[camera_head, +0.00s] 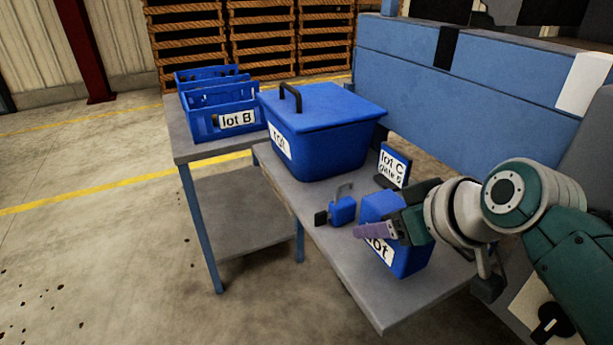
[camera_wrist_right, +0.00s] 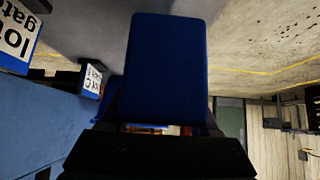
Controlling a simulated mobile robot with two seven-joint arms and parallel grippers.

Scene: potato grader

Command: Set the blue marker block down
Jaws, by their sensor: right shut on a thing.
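The blue marker block (camera_head: 412,258) has a white label, partly covered, reading "lot". My right gripper (camera_head: 385,228) comes in from the right and is shut on it. In the right wrist view the held block (camera_wrist_right: 166,65) fills the middle as a plain blue slab, with the dark jaws at the bottom. The block is over the grey table (camera_head: 330,252), near its front right part. I cannot tell whether its underside touches the table. My left gripper is not in view.
A "lot C" marker (camera_head: 393,165) stands behind the held block. A small blue item with a grey handle (camera_head: 342,210) lies left of it. A lidded blue bin (camera_head: 335,145) and a "lot B" crate (camera_head: 215,122) stand farther back. The table's front corner is clear.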

